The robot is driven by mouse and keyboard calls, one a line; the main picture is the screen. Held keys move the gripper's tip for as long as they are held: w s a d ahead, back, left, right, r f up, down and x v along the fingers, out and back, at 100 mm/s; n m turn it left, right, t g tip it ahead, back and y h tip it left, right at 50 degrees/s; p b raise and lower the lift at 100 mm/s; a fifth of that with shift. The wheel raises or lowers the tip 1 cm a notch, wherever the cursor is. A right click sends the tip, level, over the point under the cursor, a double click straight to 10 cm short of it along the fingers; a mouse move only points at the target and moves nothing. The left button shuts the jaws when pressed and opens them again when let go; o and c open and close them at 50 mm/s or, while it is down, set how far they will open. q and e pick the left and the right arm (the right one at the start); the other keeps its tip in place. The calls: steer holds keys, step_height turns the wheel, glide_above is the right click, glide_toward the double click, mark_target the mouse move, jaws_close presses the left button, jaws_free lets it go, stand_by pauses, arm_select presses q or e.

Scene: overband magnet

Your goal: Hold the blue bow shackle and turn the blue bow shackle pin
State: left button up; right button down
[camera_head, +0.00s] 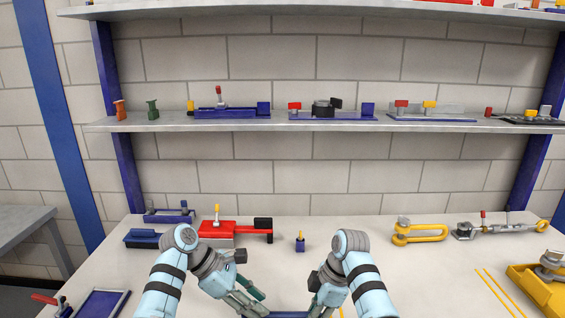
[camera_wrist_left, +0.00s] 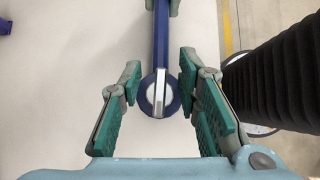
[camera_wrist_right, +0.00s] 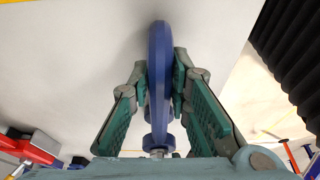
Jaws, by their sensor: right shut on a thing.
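The blue bow shackle (camera_head: 288,314) shows at the bottom edge of the head view, between my two grippers, mostly cut off. In the right wrist view its blue bow (camera_wrist_right: 159,50) stands edge-on, and my right gripper (camera_wrist_right: 160,80) is shut on it. In the left wrist view the silver pin head (camera_wrist_left: 159,92), with a raised bar across it, sits in the blue shackle eye. My left gripper (camera_wrist_left: 160,78) is open, with one finger on each side of the pin head and gaps between. The pin's threads are hidden there.
A red clamp (camera_head: 215,230), a small blue block (camera_head: 300,245) and a yellow shackle (camera_head: 420,234) stand farther back on the white table. A yellow block (camera_head: 540,290) is at the right. Shelves (camera_head: 330,124) hold more tools. Table around my grippers looks clear.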

steer(key=c, duration=1.4)
jaws_free()
arm_select(q)
steer(key=v, duration=1.2)
arm_select(e)
steer(key=v, duration=0.7)
steer(key=shift+d+r, duration=0.1)
steer(key=shift+r, duration=0.3)
arm_select(q)
step_height(320, 180, up, 10)
steer(key=p, duration=1)
arm_select(e)
step_height(320, 180, up, 8)
steer(key=shift+f, duration=0.15)
